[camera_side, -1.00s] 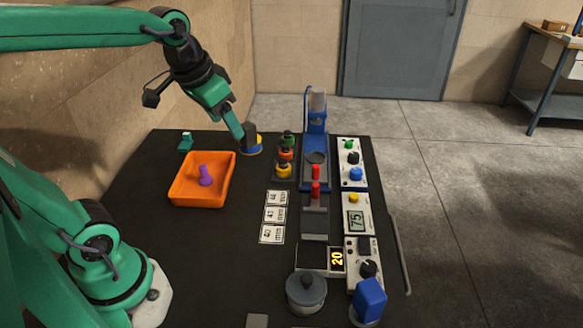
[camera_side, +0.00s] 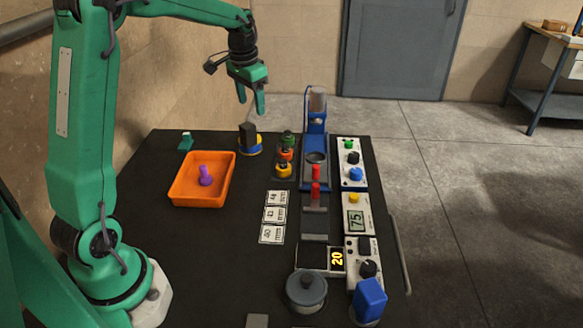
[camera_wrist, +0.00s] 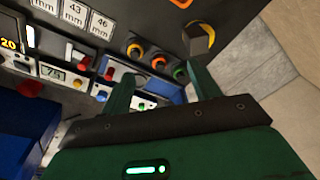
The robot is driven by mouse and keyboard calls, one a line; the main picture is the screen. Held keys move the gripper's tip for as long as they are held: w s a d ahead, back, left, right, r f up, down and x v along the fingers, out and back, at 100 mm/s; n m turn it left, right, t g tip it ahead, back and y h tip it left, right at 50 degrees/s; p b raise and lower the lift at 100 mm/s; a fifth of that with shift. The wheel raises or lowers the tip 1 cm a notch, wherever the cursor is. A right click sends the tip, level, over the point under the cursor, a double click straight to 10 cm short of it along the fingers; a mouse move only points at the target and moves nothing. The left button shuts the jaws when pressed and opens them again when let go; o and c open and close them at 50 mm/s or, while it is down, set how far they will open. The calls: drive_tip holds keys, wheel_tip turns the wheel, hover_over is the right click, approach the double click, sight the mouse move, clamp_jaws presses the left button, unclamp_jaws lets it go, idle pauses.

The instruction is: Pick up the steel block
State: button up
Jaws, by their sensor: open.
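A dark upright block (camera_side: 248,133), which looks like the steel block, stands on a round blue and yellow base at the back of the black table. In the wrist view the block (camera_wrist: 197,38) shows near the top, beyond my fingers, grey-brown with a yellow edge around it. My gripper (camera_side: 251,107) hangs above and slightly right of the block, clear of it, fingers pointing down. Its two fingers (camera_wrist: 160,85) are apart with nothing between them.
An orange tray (camera_side: 177,198) with a purple piece (camera_side: 205,176) lies left. Orange and yellow ringed pieces (camera_side: 284,155) stand right of the block, beside a tall blue press (camera_side: 315,125). Control panels (camera_side: 353,165) line the right edge.

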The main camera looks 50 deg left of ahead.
drive_tip(key=g, duration=0.1)
hover_over(248, 134)
drive_tip(key=w+a, duration=0.1)
drive_tip(key=a, duration=0.1)
drive_tip(key=shift+h, duration=0.3)
wheel_tip(248, 134, down, 9)
drive_tip(key=shift+w+r, duration=0.1)
drive_tip(key=shift+r, duration=0.1)
drive_tip(key=shift+f, duration=0.1)
drive_tip(key=shift+f, duration=1.2)
drive_tip(key=shift+f, duration=0.1)
drive_tip(key=shift+f, duration=2.5)
drive_tip(key=shift+c, duration=0.4)
clamp_jaws()
drive_tip(key=shift+w+r, duration=0.1)
drive_tip(key=shift+r, duration=0.05)
